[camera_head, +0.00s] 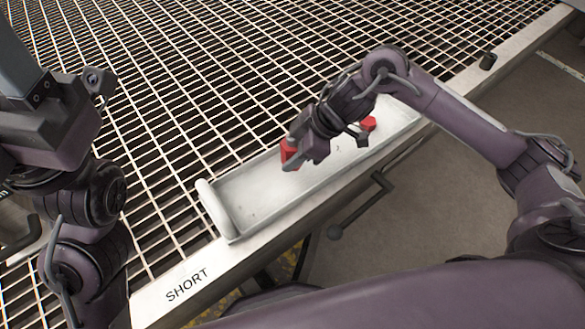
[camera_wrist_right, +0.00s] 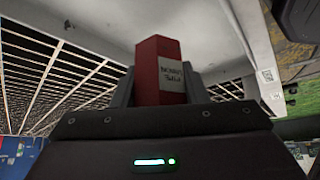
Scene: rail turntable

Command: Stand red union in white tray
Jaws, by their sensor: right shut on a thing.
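The white tray (camera_head: 255,203) is long and shallow and lies along the metal edge of the grating. My right gripper (camera_head: 297,153) is over the tray's far long side, shut on the red union (camera_head: 289,155). In the right wrist view the red union (camera_wrist_right: 150,72) is a block with a dark-lettered label on one face, between the two fingers. In the head view my gripper hides part of it, and I cannot tell its height above the tray. My left gripper (camera_head: 100,84) is at the left, away from the tray; its jaws do not show clearly.
A second red piece (camera_head: 368,123) is in the tray to the right of my right gripper, partly hidden. The grating (camera_head: 200,70) spreads behind the tray. A metal edge (camera_head: 190,285) marked SHORT runs in front, with a dark handle (camera_head: 360,205) below it. The tray's left part is empty.

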